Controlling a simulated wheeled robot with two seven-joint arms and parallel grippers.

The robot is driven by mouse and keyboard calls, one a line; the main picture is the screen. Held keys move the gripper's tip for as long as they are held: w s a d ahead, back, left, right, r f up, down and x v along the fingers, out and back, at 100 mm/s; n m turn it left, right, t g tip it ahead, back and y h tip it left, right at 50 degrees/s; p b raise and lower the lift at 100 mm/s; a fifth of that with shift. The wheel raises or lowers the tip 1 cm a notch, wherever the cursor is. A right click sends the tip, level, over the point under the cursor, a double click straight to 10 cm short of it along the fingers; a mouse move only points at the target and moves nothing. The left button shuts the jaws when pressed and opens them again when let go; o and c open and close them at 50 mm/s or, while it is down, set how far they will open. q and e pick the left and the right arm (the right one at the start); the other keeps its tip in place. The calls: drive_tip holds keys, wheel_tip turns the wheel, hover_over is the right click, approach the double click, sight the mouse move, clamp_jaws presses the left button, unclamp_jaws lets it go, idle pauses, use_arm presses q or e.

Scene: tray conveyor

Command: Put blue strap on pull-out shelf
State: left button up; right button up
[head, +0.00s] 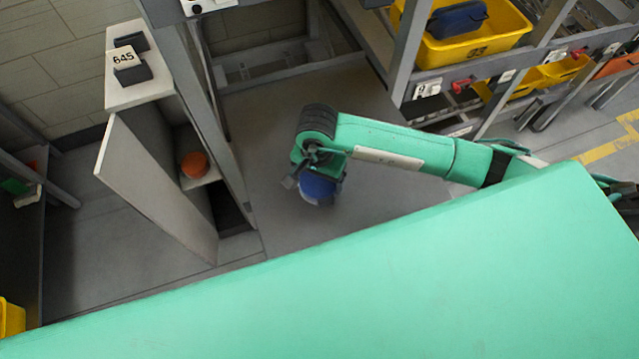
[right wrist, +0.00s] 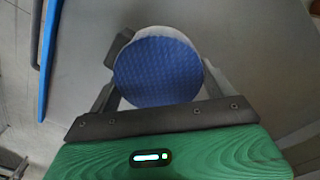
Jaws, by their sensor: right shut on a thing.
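A round blue thing (head: 319,190), which looks like the rolled blue strap, is held in my right gripper (head: 312,180) above the open floor. In the right wrist view the blue strap (right wrist: 157,72) shows a flat, textured round face with a pale rim, between the two dark fingers. The right gripper is shut on it. A small light shelf (head: 208,178) shows inside the open cabinet left of the gripper, with an orange round thing on it. I cannot tell whether this is the pull-out shelf. My left gripper is not in view.
The cabinet door (head: 155,190) stands open toward the front left. The orange round thing (head: 194,165) sits inside. A sign reading 645 (head: 124,58) stands on the cabinet top. A rack with yellow bins (head: 470,50) is at upper right. Floor between cabinet and gripper is clear.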

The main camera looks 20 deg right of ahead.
sight(319, 187)
drive_tip(key=shift+f, duration=0.25)
wheel_tip(319, 187, down, 3)
drive_tip(key=shift+f+p, duration=0.2)
drive_tip(key=shift+p, duration=0.15)
drive_tip(key=shift+f, duration=0.3)
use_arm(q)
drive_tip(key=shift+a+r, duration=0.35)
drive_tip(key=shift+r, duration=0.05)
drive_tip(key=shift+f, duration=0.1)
use_arm(e)
drive_tip(key=shift+f+b, duration=0.2)
drive_tip(key=shift+b, duration=0.1)
drive_tip(key=o, duration=1)
drive_tip(key=shift+r, duration=0.1)
